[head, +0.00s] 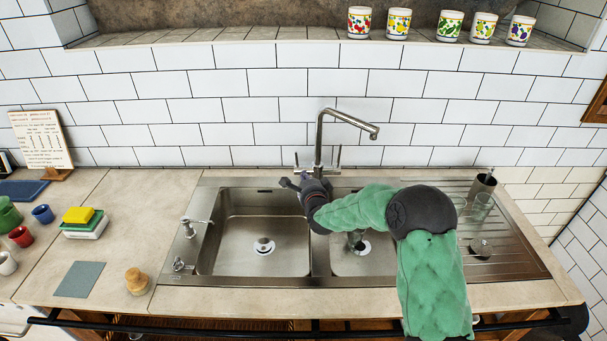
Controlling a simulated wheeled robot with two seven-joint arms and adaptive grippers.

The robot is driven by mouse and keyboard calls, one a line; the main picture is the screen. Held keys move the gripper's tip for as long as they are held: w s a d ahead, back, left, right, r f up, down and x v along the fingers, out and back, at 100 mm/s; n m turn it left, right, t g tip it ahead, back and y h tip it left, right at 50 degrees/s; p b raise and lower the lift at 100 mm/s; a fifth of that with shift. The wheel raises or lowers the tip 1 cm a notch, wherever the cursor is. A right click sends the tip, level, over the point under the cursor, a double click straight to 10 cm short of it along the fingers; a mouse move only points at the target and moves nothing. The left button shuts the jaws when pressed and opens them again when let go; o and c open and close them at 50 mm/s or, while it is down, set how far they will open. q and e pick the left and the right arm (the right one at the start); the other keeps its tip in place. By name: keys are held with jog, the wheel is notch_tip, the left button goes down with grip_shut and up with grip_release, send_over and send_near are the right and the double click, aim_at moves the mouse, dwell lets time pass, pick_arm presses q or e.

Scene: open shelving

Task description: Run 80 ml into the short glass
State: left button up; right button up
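A steel tap (319,140) stands behind the sink, with a lever on each side and its spout reaching out to the right. My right gripper (290,181) is at the tap's base, just in front of the left lever (297,162). I cannot tell whether it touches the lever or how far its fingers are apart. A small glass (356,241) shows in the right basin by the drain, partly behind my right arm. A clear glass (481,207) stands on the drainboard at right. No water stream is visible. My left gripper is not in view.
A dark metal cup (482,184) and a round metal piece (480,247) are on the ribbed drainboard (510,255). Mugs, a sponge (78,215) and a wooden brush (137,281) are on the left counter. Painted cups (398,22) line the ledge.

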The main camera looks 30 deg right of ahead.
aim_at(297, 167)
jog(key=o, duration=0.5)
jog(key=shift+s+a+r, duration=0.1)
jog(key=shift+s, duration=0.05)
jog(key=shift+o, duration=0.9)
jog(key=shift+n, duration=0.3)
jog(key=w+a+f+n+g+h+p, duration=0.1)
jog(key=w+f+n+g+h+p, duration=0.15)
jog(key=w+n+h+p, duration=0.85)
jog(key=w+d+n+y+b, duration=0.1)
jog(key=d, duration=0.1)
jog(key=w+d+n+y+b, duration=0.1)
jog(key=w+d+y, duration=0.1)
jog(key=w+d+t+y+b, duration=0.1)
jog(key=d, duration=0.2)
jog(key=shift+w+f+n, duration=0.15)
jog(key=shift+n, duration=0.25)
grip_shut()
